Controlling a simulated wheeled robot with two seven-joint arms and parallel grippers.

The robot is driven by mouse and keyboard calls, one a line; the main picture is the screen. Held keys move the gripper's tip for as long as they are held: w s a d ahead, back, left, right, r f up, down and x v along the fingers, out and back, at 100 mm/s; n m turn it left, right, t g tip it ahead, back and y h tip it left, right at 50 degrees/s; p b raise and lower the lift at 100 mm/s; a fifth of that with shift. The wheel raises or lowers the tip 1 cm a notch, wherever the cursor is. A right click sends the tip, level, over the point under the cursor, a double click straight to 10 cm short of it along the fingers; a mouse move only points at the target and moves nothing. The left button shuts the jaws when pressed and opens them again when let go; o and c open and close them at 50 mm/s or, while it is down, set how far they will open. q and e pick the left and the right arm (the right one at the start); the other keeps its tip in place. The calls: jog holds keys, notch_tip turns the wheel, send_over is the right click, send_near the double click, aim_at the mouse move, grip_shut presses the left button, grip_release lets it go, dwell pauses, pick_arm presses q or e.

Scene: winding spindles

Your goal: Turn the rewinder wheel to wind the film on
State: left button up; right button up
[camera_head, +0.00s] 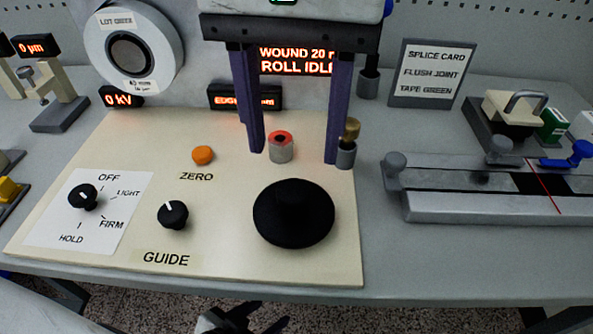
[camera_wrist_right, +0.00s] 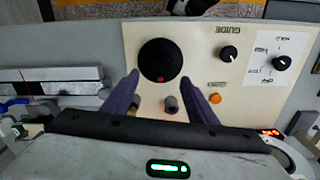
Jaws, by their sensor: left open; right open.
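The black rewinder wheel (camera_head: 293,226) lies on the cream panel (camera_head: 115,245), right of the GUIDE knob (camera_head: 173,215). It also shows in the right wrist view (camera_wrist_right: 160,58), with a small red mark near its edge. My right gripper (camera_head: 293,156) is open and empty. Its two purple fingers come down behind the wheel in the head view, apart from it; they also show in the right wrist view (camera_wrist_right: 160,76). My left gripper (camera_head: 238,320) is at the bottom edge in front of the bench, open, partly cut off, with its dark fingers away from the wheel.
A grey post with a red top (camera_head: 281,147) and a brass-topped post (camera_head: 347,145) stand near my right fingers. An orange ZERO button (camera_head: 203,155) and a mode knob (camera_head: 83,196) are further left. A splicing block (camera_head: 480,205) lies right. A display partly reads "WOUND 20" and "ROLL IDL".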

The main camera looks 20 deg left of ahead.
aim_at(294, 190)
notch_tip(294, 190, down, 6)
jog(key=shift+f+b, duration=0.1)
jog(key=shift+b, duration=0.3)
jog(key=shift+f, duration=0.75)
jog(key=c, duration=1.1)
jog(key=shift+o, duration=0.2)
jog(key=shift+m, duration=0.3)
